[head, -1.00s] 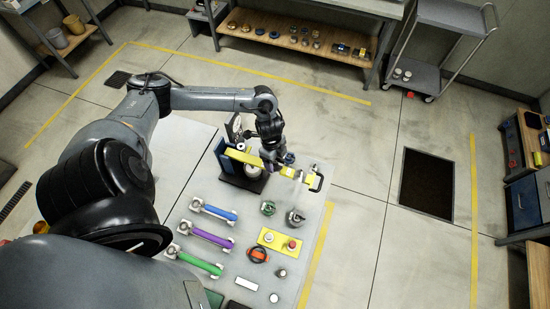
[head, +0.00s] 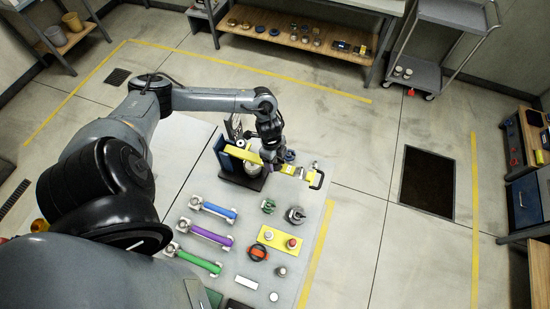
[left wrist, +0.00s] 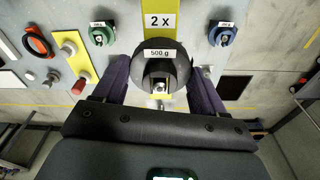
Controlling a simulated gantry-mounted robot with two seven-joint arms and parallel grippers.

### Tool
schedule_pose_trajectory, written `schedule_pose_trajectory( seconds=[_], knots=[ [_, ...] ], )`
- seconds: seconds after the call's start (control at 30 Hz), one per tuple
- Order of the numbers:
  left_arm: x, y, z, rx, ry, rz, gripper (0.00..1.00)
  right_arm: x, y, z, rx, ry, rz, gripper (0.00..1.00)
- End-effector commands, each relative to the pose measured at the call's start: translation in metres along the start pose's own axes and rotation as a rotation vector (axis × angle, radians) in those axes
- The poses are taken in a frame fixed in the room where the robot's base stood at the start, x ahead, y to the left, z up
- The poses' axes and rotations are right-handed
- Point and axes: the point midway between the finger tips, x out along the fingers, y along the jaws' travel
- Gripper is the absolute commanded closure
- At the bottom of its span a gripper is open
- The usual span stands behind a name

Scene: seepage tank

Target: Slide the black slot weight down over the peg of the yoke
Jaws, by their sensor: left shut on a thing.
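The black slot weight (left wrist: 178,52), labelled 500 g, sits between the two fingers of my left gripper (left wrist: 160,88) in the left wrist view. The gripper is shut on it and holds it over a yellow beam (left wrist: 160,15) marked 2 x. A small silver part (left wrist: 159,86) shows at the weight's slot; I cannot tell how far the peg passes through it. In the head view my left gripper (head: 272,160) is over the beam (head: 243,154), and the weight is hidden there. The yoke is mostly covered by the weight. My right gripper is not in view.
A green weight (left wrist: 102,34) and a blue one (left wrist: 222,34) flank the beam. A yellow plate with a red button (head: 292,243), an orange knob (head: 259,253) and coloured bars (head: 205,235) share the bench. A dark grey piece (head: 295,215) stands nearby.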

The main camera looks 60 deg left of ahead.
Motion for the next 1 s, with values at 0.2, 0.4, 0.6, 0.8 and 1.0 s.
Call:
schedule_pose_trajectory(
  seconds=[0.2, 0.4, 0.6, 0.8, 1.0],
  knots=[
    [0.005, 0.000, 0.001, 0.000, 0.000, -0.001, 0.82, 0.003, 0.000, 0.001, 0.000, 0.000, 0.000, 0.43],
    [0.006, -0.001, 0.001, 0.000, 0.000, -0.001, 0.15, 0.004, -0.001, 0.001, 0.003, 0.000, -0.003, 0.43],
    [0.007, 0.000, 0.001, 0.000, 0.000, -0.001, 0.00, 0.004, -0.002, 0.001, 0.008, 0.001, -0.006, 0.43],
    [0.005, 0.000, 0.001, 0.000, 0.000, 0.000, 0.00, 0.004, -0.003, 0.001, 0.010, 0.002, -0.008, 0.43],
    [-0.014, -0.001, 0.001, 0.003, -0.001, -0.002, 0.00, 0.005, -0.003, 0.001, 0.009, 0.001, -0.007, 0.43]
  ],
)
